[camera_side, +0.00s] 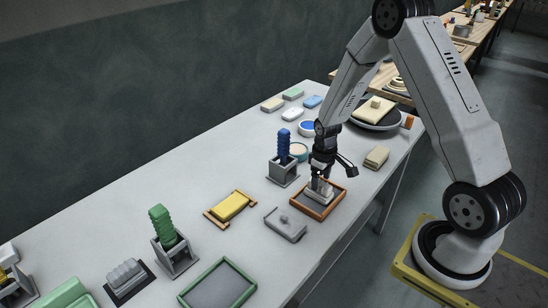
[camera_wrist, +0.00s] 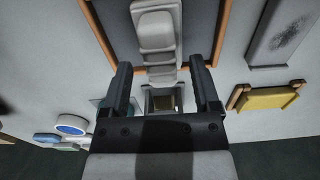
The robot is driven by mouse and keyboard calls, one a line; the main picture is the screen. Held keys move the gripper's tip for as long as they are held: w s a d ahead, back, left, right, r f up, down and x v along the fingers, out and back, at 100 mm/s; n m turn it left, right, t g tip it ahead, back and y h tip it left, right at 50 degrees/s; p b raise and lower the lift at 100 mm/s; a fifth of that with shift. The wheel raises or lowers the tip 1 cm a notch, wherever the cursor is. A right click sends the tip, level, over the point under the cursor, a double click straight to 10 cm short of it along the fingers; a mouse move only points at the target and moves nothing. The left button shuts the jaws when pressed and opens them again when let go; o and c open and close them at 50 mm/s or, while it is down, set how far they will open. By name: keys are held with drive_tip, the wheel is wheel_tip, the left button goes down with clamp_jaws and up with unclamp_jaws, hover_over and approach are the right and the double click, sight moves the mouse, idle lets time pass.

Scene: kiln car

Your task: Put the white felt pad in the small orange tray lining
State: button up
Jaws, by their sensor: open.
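The small orange tray (camera_side: 337,205) has an orange rim and a grey lining; its rim also shows in the wrist view (camera_wrist: 222,32). A pale grey-white stepped piece (camera_wrist: 155,35), which looks like the white felt pad, is inside the rim; in the side view (camera_side: 318,193) it is partly hidden by my gripper. I cannot tell felt from its surface. My gripper (camera_side: 321,180) points down over the tray. In the wrist view my gripper (camera_wrist: 159,68) is open, with a finger on each side of the pale piece and gaps showing.
A grey holder with a blue ridged piece (camera_side: 284,145) stands close behind the tray. A grey plate (camera_side: 285,224) and a yellow block (camera_side: 231,206) in an orange cradle lie to the left. A beige block (camera_side: 376,157) lies right. A green-rimmed tray (camera_side: 218,285) is in front.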

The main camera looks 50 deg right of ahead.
sight(320, 183)
wheel_tip(320, 183, up, 10)
drive_tip(key=shift+f, duration=0.15)
idle(0.4)
idle(0.5)
drive_tip(key=s+a+r+t, duration=0.1)
drive_tip(key=s+a+r, duration=0.1)
drive_tip(key=s+a, duration=0.2)
drive_tip(key=s+a+r+t, duration=0.1)
drive_tip(key=s+a, duration=0.3)
drive_tip(key=a, duration=0.7)
drive_tip(key=shift+s+a+r+t, duration=0.2)
drive_tip(key=shift+a+r+t, duration=0.1)
drive_tip(key=shift+r, duration=0.5)
